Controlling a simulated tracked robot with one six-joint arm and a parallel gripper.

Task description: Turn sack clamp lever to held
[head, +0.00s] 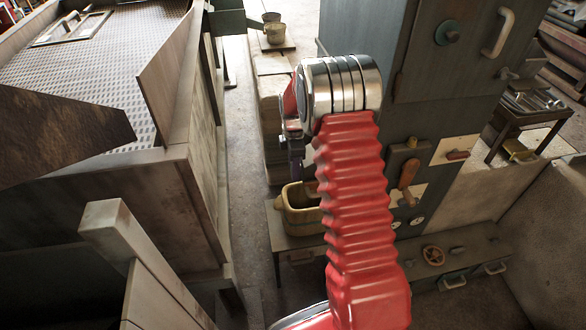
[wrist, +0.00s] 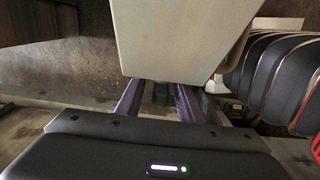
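My gripper (head: 296,160) hangs left of my red arm in the head view, above or in front of a wooden tub (head: 302,222). In the wrist view my gripper (wrist: 159,98) shows two purple fingers set well apart. A small dark greenish thing shows in the gap, and I cannot tell whether they touch it. A pale grey-green block (wrist: 185,35) covers the fingertips. I cannot identify the sack clamp lever for certain. A wooden-handled lever (head: 408,174) stands on the dark cabinet, to the right of my arm and apart from my gripper.
A tall dark cabinet (head: 445,85) stands right of my arm. A large wooden-sided bin (head: 125,195) fills the left. A narrow strip of floor (head: 240,130) is clear between.

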